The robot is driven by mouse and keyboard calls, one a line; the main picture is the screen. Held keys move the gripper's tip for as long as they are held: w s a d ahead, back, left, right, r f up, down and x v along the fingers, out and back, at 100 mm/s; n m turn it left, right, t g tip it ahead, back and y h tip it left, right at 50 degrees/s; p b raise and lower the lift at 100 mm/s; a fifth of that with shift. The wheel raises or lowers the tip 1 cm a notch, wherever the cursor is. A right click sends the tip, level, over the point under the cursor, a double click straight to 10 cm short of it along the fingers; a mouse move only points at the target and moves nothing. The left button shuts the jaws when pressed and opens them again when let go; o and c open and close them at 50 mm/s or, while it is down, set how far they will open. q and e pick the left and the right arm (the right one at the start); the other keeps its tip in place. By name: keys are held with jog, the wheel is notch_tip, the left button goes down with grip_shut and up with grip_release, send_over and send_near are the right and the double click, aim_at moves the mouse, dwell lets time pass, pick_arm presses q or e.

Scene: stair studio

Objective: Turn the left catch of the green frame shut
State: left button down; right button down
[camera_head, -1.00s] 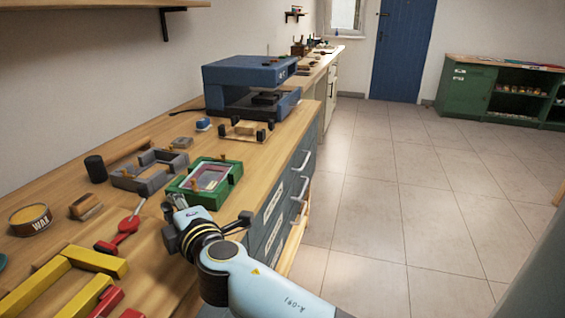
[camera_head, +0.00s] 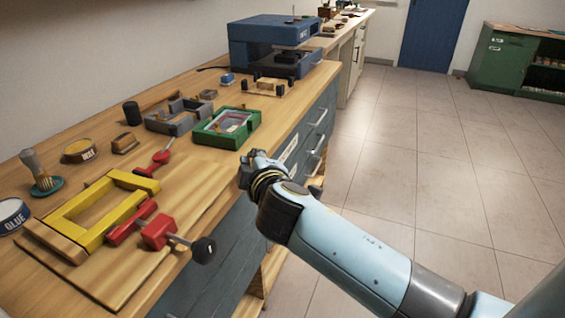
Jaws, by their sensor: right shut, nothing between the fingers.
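The green frame (camera_head: 212,141) lies flat on the wooden bench, past my right gripper and slightly left of it, with a pale, reddish-edged panel inside. Small orange-brown catches show on it. They are too small here for me to tell how each is turned. My right gripper (camera_head: 251,161) is shut and empty at the bench's front edge, apart from the frame and on its near side. Its fingertips are small and partly hidden by the wrist.
A grey frame (camera_head: 161,126) lies left of the green one. A yellow frame (camera_head: 70,207) and a red clamp (camera_head: 158,231) lie nearer on a board. A blue machine (camera_head: 262,45) stands farther back. Open floor lies to the right.

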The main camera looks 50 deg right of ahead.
jog(key=s+f+m+g+y, duration=0.1)
jog(key=s+f+g, duration=0.1)
jog(key=s+f, duration=0.2)
jog(key=s+f+m+g+y, duration=0.1)
jog(key=s+f, duration=0.3)
jog(key=f, duration=0.6)
jog(key=shift+f+m+g+b, duration=0.35)
jog(key=shift+m+g+b, duration=0.15)
jog(key=shift+g, duration=0.2)
